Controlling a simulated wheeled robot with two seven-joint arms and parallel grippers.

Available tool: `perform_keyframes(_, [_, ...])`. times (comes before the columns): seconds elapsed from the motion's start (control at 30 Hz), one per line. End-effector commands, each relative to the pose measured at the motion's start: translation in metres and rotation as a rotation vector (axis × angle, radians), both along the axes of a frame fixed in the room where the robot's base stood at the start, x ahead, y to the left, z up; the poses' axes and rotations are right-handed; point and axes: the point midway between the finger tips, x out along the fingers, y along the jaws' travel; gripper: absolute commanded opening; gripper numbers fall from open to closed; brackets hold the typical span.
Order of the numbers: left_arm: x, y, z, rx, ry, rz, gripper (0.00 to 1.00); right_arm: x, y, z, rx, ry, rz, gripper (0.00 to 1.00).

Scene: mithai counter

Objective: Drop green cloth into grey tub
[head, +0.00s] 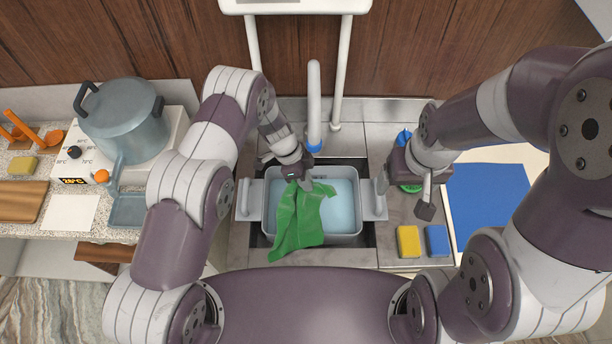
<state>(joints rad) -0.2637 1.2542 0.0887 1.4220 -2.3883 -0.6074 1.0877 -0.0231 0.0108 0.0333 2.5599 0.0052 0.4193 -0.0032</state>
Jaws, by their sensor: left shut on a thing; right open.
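The green cloth (298,219) hangs from my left gripper (304,184), which is shut on its upper end. The cloth is over the left half of the grey tub (345,239), and its lower end overlaps the tub's front left rim in the picture. I cannot tell whether the cloth touches the rim. The tub sits in the sink and shows a pale blue inside. My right gripper (404,197) is open and empty, over the counter to the right of the tub; part of it is hidden by its own wrist.
A yellow sponge (408,241) and a blue sponge (437,240) lie right of the sink. A blue mat (490,208) lies further right. The white tap (314,100) stands behind the tub. A large pot (122,120) stands on a heater at left.

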Motion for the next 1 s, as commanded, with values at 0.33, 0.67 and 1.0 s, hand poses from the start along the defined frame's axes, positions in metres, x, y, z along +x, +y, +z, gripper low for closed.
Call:
perform_keyframes(0.33, [0.0,0.0,-0.043,0.0,0.0,0.0,0.0,0.0,0.0,-0.034,0.0,0.0,0.0,0.82])
perform_keyframes(0.67, [0.0,0.0,-0.041,0.0,0.0,0.0,0.38,0.0,0.0,-0.032,0.0,0.0,0.0,0.82])
perform_keyframes(1.0, [0.0,0.0,-0.041,0.0,0.0,0.0,0.7,0.0,0.0,-0.032,0.0,0.0,0.0,0.82])
